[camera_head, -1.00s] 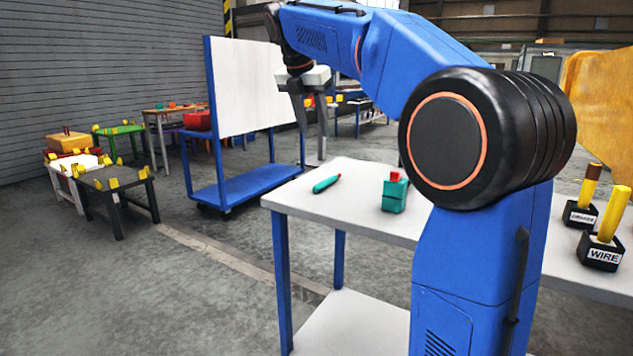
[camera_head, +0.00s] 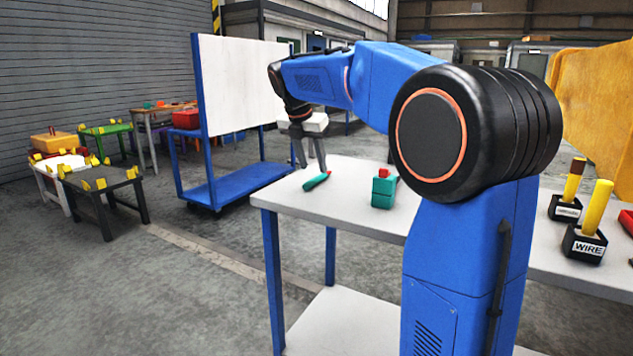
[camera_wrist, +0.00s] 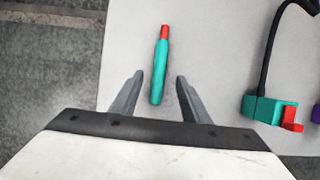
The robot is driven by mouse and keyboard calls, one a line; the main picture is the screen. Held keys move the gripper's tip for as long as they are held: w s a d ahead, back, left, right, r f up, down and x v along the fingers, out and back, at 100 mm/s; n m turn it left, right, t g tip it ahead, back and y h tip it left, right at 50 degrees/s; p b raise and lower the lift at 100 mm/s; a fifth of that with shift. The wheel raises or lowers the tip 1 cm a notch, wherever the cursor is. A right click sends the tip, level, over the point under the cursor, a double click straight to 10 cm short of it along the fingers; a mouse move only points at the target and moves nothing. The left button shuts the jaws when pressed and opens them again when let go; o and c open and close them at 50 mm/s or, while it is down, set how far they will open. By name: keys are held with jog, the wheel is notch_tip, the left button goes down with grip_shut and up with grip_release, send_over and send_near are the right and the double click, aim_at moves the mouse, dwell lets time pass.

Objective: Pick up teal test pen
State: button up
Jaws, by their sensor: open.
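The teal test pen (camera_head: 316,181) has a red tip and lies on the white table (camera_head: 283,196) near its far left corner. My gripper (camera_head: 312,167) is open just above the pen, with its fingers pointing down. In the wrist view the pen (camera_wrist: 160,72) lies lengthwise with its red tip away from me. Its near end sits between the two spread fingers of my gripper (camera_wrist: 158,85). Neither finger appears to touch it. How far the fingertips are above the table is hard to tell.
A teal block with a red part (camera_head: 383,190) stands right of the pen; in the wrist view a black cable (camera_wrist: 268,60) curves by it. Black holders with yellow and brown handles, one labelled WIRE (camera_head: 585,246), stand farther right. The tabletop around the pen is clear.

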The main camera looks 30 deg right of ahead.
aim_at(315, 177)
jog(key=shift+x, duration=2.1)
jog(key=shift+a, duration=0.2)
jog(key=c, duration=1)
